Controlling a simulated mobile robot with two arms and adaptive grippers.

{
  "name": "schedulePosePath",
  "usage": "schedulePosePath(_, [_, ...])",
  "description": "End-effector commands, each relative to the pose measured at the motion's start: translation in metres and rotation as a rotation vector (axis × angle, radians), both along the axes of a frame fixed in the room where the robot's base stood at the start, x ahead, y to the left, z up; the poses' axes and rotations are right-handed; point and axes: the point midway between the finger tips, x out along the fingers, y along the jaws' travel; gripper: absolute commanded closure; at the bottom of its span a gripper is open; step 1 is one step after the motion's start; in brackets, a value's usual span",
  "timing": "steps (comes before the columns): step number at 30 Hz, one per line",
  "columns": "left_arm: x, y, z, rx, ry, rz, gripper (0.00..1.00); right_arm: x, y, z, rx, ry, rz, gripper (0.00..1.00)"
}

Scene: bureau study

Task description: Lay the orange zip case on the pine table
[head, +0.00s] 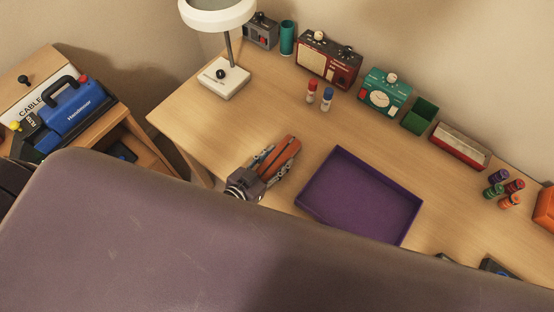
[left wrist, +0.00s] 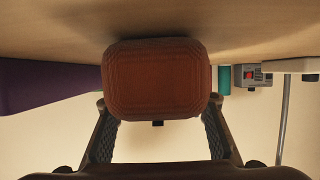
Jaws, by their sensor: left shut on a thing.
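The orange zip case (head: 283,158) is in the fingers of my left gripper (head: 270,170), over the left part of the pale pine table (head: 220,130). In the left wrist view the case (left wrist: 157,80) fills the space between the two fingers (left wrist: 157,130), which are shut on its sides. The table surface (left wrist: 220,25) shows at the top of that view, close to the case. I cannot tell if the case touches it. My right gripper does not show.
A purple tray (head: 415,210) lies just right of the case. A white lamp (head: 222,80) stands at the back left; two small bottles (head: 319,95) stand behind the case. Radios and boxes line the wall. A blue tool case (head: 75,112) is on the left-hand furniture.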

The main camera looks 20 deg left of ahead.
Motion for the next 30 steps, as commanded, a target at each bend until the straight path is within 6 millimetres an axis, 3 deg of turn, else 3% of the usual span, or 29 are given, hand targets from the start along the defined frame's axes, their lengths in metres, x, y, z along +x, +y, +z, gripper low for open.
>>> schedulePosePath(9, [0.0, 0.0, -0.002, -0.001, -0.001, 0.0, 0.86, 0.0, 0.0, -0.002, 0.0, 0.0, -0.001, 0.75])
schedulePosePath(10, [0.0, -0.001, -0.003, -0.001, -0.001, 0.0, 0.58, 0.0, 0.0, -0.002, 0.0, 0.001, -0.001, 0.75])
schedulePosePath(15, [0.0, -0.001, -0.001, -0.001, -0.001, 0.0, 0.41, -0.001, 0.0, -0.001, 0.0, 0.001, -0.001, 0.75])
schedulePosePath(25, [0.0, -0.001, 0.003, -0.001, -0.001, 0.0, 0.41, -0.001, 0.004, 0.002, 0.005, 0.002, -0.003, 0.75])
schedulePosePath(30, [-0.018, 0.006, 0.007, -0.001, 0.003, 0.001, 0.41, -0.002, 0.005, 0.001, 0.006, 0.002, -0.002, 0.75])
